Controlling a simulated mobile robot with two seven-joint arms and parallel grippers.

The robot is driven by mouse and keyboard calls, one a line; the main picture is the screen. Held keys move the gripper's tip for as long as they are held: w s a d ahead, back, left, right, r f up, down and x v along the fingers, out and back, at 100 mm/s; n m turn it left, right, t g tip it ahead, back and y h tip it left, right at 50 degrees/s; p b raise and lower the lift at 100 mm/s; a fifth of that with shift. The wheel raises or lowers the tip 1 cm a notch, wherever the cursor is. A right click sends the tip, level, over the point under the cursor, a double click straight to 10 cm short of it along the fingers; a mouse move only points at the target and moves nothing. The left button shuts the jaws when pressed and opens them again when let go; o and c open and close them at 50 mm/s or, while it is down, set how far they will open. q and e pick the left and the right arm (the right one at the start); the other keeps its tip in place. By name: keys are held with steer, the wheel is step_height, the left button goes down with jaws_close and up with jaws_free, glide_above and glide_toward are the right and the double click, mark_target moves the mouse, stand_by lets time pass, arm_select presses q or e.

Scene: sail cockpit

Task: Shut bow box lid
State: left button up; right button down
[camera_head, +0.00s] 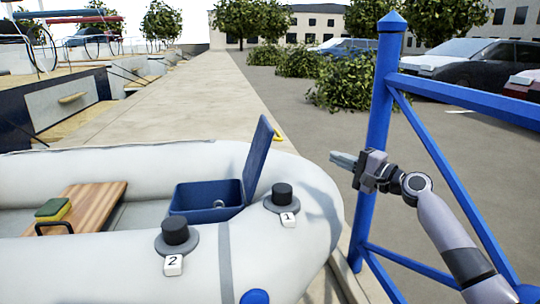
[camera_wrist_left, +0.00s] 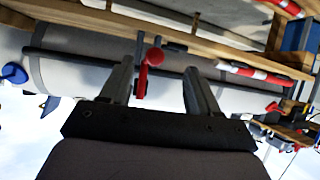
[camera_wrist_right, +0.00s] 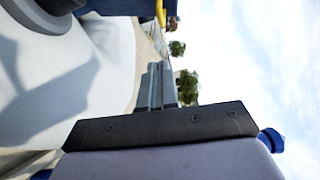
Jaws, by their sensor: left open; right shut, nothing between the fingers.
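The blue bow box (camera_head: 190,200) sits inside the grey inflatable boat near its bow. Its blue lid (camera_head: 257,160) stands open, raised steeply and leaning slightly right. A small round light object lies inside the box. My right gripper (camera_head: 343,160) is shut and empty, to the right of the lid and apart from it, beyond the boat's tube. Its closed fingers also show in the right wrist view (camera_wrist_right: 156,85). My left gripper (camera_wrist_left: 160,70) is open. It is out of the head view; a red knob shows between its fingers, but I cannot tell the distance.
Black-topped posts marked 1 (camera_head: 282,195) and 2 (camera_head: 175,235) stand on the boat's tube in front of the box. A wooden board (camera_head: 95,205) with a green and yellow sponge (camera_head: 53,209) lies left. A blue metal frame (camera_head: 378,130) stands close to my right arm.

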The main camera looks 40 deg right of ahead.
steer(key=w+a+r, duration=0.1)
steer(key=w+a, duration=0.3)
steer(key=w, duration=0.8)
steer(key=shift+w+r, duration=0.2)
steer(key=shift+r, duration=0.05)
arm_select(q)
steer(key=shift+r, duration=0.15)
arm_select(e)
steer(key=shift+r, duration=0.1)
